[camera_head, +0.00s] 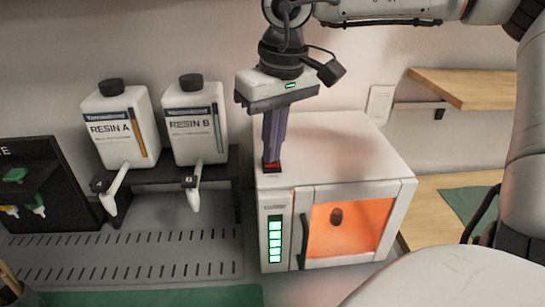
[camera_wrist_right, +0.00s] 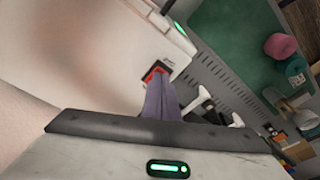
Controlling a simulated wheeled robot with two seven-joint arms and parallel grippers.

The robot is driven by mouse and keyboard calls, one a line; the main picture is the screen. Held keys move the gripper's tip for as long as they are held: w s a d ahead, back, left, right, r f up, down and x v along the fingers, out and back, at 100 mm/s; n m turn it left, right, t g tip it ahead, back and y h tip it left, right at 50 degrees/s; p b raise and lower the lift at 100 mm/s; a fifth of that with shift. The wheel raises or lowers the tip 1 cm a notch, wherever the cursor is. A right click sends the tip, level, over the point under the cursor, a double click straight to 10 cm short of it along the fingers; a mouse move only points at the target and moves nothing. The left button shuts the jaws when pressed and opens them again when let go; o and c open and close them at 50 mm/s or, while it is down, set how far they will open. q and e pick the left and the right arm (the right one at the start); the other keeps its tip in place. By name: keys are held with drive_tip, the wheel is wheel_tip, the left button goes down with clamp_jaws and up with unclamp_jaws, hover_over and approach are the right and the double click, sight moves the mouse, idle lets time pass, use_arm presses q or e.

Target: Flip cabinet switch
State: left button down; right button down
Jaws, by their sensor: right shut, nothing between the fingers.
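The white cabinet (camera_head: 340,150) stands on the bench right of the resin bottles, with an orange-lit window and a green-lit panel (camera_head: 275,240) on its front. Its red switch (camera_head: 271,167) sits in a dark frame on the top, near the front left corner. In the right wrist view the red switch (camera_wrist_right: 155,72) shows just beyond the fingertips. My right gripper (camera_head: 272,158) points down, shut and empty, with its fingertips at the switch. The fingers partly hide the switch, and I cannot tell whether they touch it. My left gripper is not in view.
White bottles marked Resin A (camera_head: 122,130) and Resin B (camera_head: 195,130) stand on a dark rack left of the cabinet. A slotted grey surface (camera_head: 150,250) lies in front. A wooden shelf (camera_head: 470,88) is at the right. A green mat (camera_wrist_right: 235,40) shows in the wrist view.

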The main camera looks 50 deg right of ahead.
wheel_tip(320, 180, up, 7)
drive_tip(key=p, duration=0.6)
idle(0.4)
drive_tip(key=shift+f, duration=0.15)
idle(0.4)
